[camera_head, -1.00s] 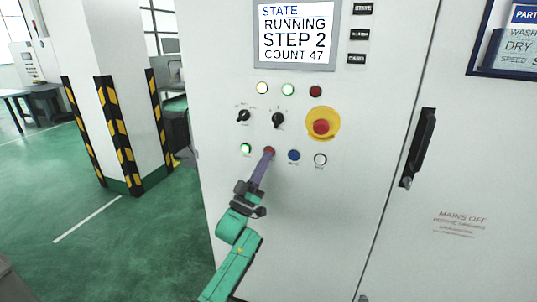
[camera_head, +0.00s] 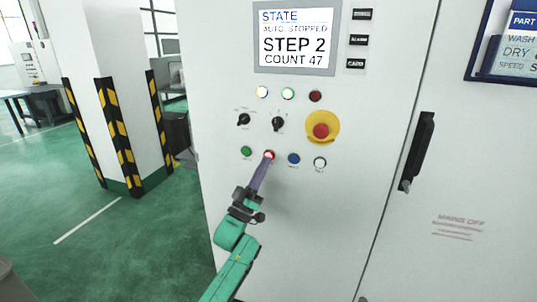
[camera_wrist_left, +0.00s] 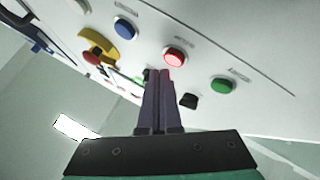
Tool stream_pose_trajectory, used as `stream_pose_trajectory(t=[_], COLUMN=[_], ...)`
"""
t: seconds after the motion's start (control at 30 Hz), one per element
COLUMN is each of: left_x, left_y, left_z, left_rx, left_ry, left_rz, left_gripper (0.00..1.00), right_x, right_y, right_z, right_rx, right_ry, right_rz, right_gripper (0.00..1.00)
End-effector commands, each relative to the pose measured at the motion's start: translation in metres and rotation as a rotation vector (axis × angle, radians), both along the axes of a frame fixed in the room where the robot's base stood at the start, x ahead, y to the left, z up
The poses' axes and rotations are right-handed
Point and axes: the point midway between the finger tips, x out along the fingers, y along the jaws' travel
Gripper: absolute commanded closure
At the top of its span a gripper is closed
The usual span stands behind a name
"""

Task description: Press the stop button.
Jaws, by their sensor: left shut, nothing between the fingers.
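The red stop button (camera_head: 269,154) is in the lower button row on the white cabinet, between a green button (camera_head: 246,151) and a blue button (camera_head: 293,158). It glows red. In the left wrist view the red button (camera_wrist_left: 174,56) is lit and fully visible just beyond the fingertips. My left gripper (camera_head: 265,163) is shut and empty, its purple fingers pointing at the button from just below. In the left wrist view the fingertips (camera_wrist_left: 160,73) look slightly apart from it. The screen (camera_head: 296,38) reads STATE, AUTO STOPPED, STEP 2, COUNT 47. My right gripper is not in view.
A red emergency mushroom button (camera_head: 321,130) on a yellow plate sits up and right of the row. Two black selector knobs (camera_head: 278,124) are above it. A black door handle (camera_head: 418,152) is at right. Green floor lies open at left, beside a striped pillar (camera_head: 120,135).

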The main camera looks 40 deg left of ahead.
Motion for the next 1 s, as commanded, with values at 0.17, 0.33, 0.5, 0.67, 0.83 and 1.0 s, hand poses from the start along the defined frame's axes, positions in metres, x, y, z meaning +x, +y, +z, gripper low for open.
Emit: stream_pose_trajectory(t=[0.17,0.33,0.5,0.67,0.83,1.0], left_x=[0.0,-0.007,-0.023,-0.038,-0.048,-0.048], left_y=[0.0,-0.002,-0.008,-0.014,-0.016,-0.016], left_z=[-0.001,0.002,0.003,0.002,0.0,0.0], left_rx=[0.0,0.0,0.0,0.0,0.001,0.001], left_ry=[0.0,0.001,0.001,0.001,0.0,-0.001], left_rz=[0.0,0.0,0.0,0.0,0.0,0.0], left_gripper=[1.0,1.0,1.0,1.0,1.0,1.0], right_x=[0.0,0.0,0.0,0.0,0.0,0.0], right_y=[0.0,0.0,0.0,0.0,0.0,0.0], right_z=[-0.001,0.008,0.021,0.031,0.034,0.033], right_rx=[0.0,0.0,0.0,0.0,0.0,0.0], right_ry=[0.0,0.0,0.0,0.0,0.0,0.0], right_rz=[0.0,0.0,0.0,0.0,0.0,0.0], right_gripper=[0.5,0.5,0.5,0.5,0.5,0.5])
